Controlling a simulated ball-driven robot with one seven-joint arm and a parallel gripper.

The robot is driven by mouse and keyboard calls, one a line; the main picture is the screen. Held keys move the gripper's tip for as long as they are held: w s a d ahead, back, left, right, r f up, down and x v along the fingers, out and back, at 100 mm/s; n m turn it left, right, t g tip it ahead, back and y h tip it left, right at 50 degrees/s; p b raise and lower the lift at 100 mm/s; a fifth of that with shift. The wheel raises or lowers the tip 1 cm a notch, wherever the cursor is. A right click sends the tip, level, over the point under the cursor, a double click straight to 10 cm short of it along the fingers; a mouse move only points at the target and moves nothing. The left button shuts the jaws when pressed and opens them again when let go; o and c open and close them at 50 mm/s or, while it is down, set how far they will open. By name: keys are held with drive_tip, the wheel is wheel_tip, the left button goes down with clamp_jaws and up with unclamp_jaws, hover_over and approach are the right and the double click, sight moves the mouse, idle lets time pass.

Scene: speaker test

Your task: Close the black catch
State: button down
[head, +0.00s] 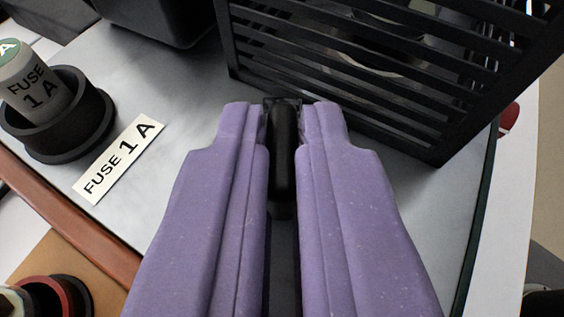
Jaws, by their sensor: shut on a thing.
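In the head view, the black catch (284,160) is a narrow, rounded black bar in the middle of the picture. My gripper (284,112) has two purple fingers, one on each side of the catch. The fingers are shut on it near their tips. The far end of the catch reaches a small dark bracket at the foot of a black slatted grille (345,75). The fingers hide the sides of the catch and part of the surface below, so I cannot tell how it is seated.
A grey fuse (32,88) marked "FUSE 1 A" stands tilted in a black round holder (85,128) at the left. A matching label (118,160) lies beside it on the grey panel (190,115). A brown edge strip (70,228) runs at lower left. A dark box (165,15) stands at the top.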

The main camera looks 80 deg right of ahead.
drive_tip(key=c, duration=1.2)
unclamp_jaws()
drive_tip(key=p+v, duration=0.2)
drive_tip(key=v, duration=0.6)
drive_tip(key=shift+w, duration=0.1)
